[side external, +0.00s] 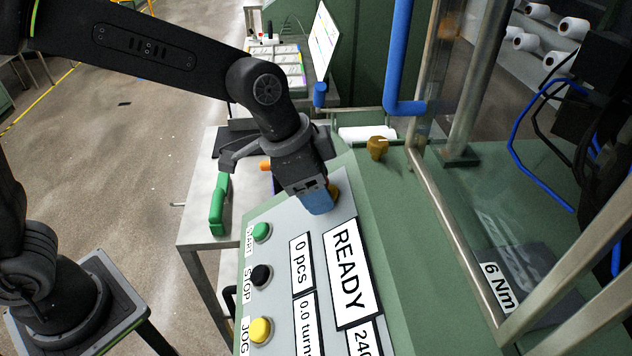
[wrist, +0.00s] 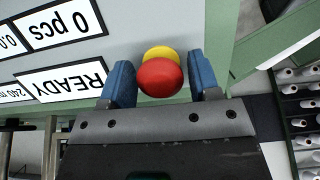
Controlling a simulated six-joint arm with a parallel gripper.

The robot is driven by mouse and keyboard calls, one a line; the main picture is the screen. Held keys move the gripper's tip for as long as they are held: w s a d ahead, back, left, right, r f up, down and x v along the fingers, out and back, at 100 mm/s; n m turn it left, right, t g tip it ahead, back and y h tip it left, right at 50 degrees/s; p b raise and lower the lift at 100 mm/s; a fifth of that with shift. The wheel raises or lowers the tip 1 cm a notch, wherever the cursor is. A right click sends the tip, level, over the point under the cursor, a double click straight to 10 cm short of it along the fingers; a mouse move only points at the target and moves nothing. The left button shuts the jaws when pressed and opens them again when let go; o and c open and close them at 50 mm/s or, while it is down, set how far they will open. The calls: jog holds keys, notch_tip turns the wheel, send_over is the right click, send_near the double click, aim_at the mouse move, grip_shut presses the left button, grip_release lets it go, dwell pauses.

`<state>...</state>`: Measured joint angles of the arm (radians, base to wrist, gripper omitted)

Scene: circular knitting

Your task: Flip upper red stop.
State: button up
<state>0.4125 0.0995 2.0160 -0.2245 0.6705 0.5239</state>
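The upper red stop (wrist: 159,78) is a round red mushroom button on a yellow base (wrist: 160,52), at the end of the grey control panel (wrist: 160,20). In the wrist view it sits between the two blue fingers of my gripper (wrist: 161,70). The fingers are open, one on each side, with a small gap on the right; on the left I cannot tell if one touches.
The panel carries green (side external: 262,231), black (side external: 261,275) and yellow (side external: 260,329) buttons and a READY display (side external: 350,272). A brass knob (side external: 377,147) stands beyond my gripper. A blue pipe (side external: 396,60) and metal frame posts rise on the right.

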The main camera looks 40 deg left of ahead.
jog(key=c, duration=1)
jog(key=shift+s+a+r, duration=0.25)
jog(key=shift+r, duration=0.35)
jog(key=o, duration=1.3)
jog(key=v, duration=1.4)
jog(key=shift+f, duration=0.1)
jog(key=s+a+f+n+y, duration=0.1)
jog(key=s+a+f+n, duration=0.2)
jog(key=a, duration=0.1)
jog(key=s+a+f+n+t+y, duration=0.1)
jog(key=s+a+f+n, duration=0.2)
jog(key=s+a, duration=0.1)
jog(key=s+a+f+n+t+y, duration=0.1)
jog(key=s+a+f+n, duration=0.2)
jog(key=a, duration=0.3)
jog(key=shift+s, duration=0.3)
